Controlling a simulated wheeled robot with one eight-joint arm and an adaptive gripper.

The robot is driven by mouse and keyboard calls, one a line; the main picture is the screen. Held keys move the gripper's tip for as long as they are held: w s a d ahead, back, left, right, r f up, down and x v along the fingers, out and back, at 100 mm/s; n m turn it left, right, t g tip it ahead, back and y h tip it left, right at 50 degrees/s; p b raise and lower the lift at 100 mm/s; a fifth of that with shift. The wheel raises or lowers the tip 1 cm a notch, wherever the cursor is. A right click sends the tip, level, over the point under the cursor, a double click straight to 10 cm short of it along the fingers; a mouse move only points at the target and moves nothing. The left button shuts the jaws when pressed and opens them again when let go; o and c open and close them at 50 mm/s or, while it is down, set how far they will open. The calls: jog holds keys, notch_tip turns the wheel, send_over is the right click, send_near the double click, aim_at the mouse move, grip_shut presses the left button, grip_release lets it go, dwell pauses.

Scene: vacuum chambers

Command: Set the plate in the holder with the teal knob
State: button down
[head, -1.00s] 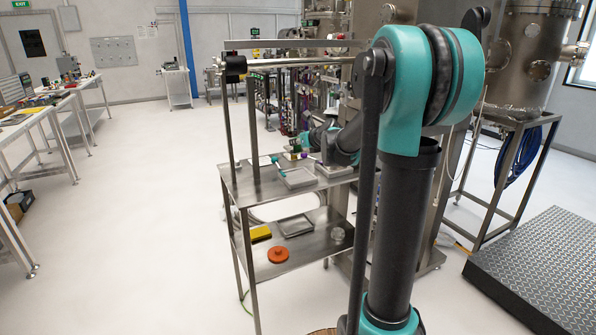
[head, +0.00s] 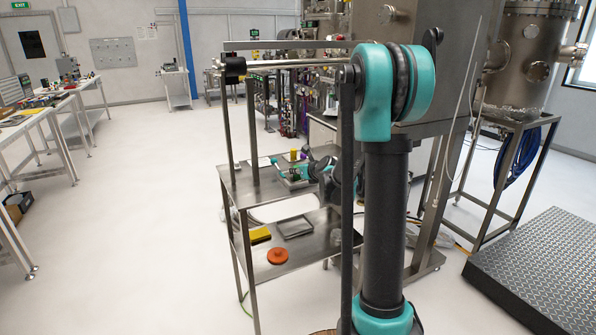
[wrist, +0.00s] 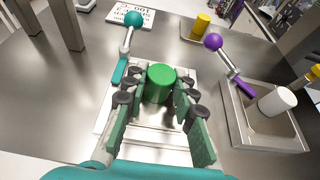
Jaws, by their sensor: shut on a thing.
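A green cylindrical grip (wrist: 160,83) stands between the padded fingers of my gripper (wrist: 160,95), which is shut on it. Below it in the wrist view are pale flat metal surfaces (wrist: 148,134); plate and holder overlap there, and I cannot tell whether the plate is seated. The teal knob (wrist: 133,19) tops a lever at the holder's far left, with a teal bar along that side. In the head view my gripper (head: 292,180) is low over the upper shelf at the holder, whose teal knob (head: 274,160) shows behind; the arm hides part of it.
To the right, another holder (wrist: 228,112) has a purple knob (wrist: 213,41) and a white cylinder (wrist: 277,101) in it. A yellow cylinder (wrist: 202,24) stands behind. The lower shelf carries an orange disc (head: 277,256) and a yellow block (head: 260,235).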

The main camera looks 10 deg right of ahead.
jog(key=shift+f, duration=0.1)
jog(key=c, duration=1.2)
grip_release()
